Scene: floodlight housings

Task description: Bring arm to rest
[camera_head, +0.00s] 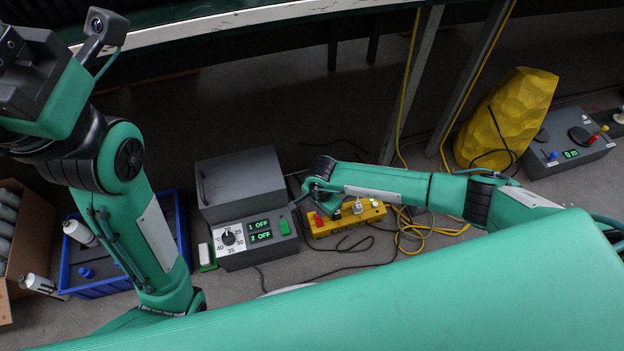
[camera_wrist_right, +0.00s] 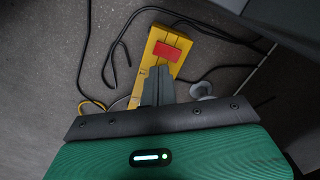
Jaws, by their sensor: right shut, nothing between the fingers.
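My right arm reaches in from the right in the head view, and its gripper (camera_head: 300,201) is low between the grey control box (camera_head: 242,182) and the yellow power strip (camera_head: 345,218). In the right wrist view the right gripper's fingers (camera_wrist_right: 158,84) are together with nothing between them. They point at the strip, which also shows there (camera_wrist_right: 150,52) with a red switch (camera_wrist_right: 167,51); I cannot tell if they touch it. My left arm is folded up at the left, with its dark gripper body (camera_head: 28,65) at the picture's edge; its fingertips are not visible.
The control box's displays read "1 OFF" and "2 OFF". Loose black and yellow cables lie around the strip. A blue crate (camera_head: 98,289) and a cardboard box (camera_head: 14,268) stand left. A yellow faceted object (camera_head: 510,115) and another grey box (camera_head: 568,153) stand right.

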